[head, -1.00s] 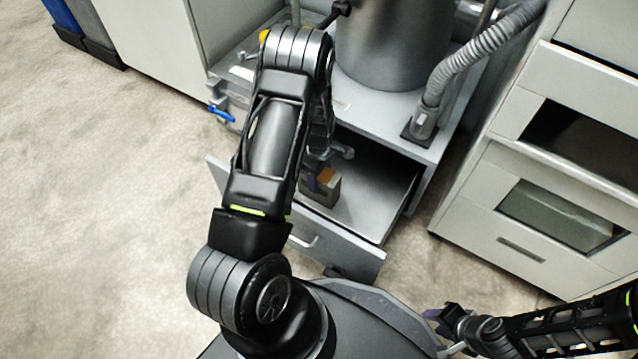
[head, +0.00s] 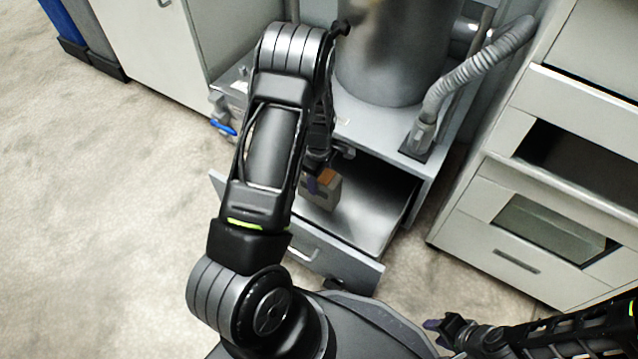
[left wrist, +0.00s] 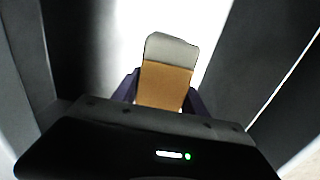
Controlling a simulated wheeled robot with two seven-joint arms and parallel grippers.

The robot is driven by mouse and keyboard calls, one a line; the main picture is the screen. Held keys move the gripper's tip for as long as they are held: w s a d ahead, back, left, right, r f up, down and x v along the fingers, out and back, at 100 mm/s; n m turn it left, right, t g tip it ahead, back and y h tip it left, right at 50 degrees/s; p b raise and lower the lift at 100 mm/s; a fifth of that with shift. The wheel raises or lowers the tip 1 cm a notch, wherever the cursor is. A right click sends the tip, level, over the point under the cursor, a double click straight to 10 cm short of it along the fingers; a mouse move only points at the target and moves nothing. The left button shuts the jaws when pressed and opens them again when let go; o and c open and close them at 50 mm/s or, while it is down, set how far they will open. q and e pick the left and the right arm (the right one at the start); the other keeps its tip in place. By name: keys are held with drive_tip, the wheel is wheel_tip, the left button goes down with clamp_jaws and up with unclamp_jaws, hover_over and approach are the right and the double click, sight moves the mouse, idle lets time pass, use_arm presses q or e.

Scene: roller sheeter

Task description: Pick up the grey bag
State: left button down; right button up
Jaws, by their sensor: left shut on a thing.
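The grey bag (head: 326,193) is a small block-like pack with an orange-brown top part, inside or just above the open drawer (head: 368,215). In the left wrist view the grey bag (left wrist: 172,49) stands between two dark purple fingertips. My left gripper (head: 318,184) reaches down over the drawer and is shut on the bag; my arm hides part of it in the head view. I cannot tell whether the bag touches the drawer floor. My right gripper (head: 436,325) is low at the right, away from the bag, and its opening is unclear.
The drawer is under a cabinet bearing a large metal cylinder (head: 385,60) and a ribbed grey hose (head: 470,70). A blue-handled valve (head: 222,127) is left of it. A white drawer cabinet (head: 520,200) stands at right. The floor (head: 90,220) at left is clear.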

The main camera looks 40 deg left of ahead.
use_arm(q)
drive_tip(key=shift+r+p, duration=0.45)
drive_tip(key=shift+r, duration=1.45)
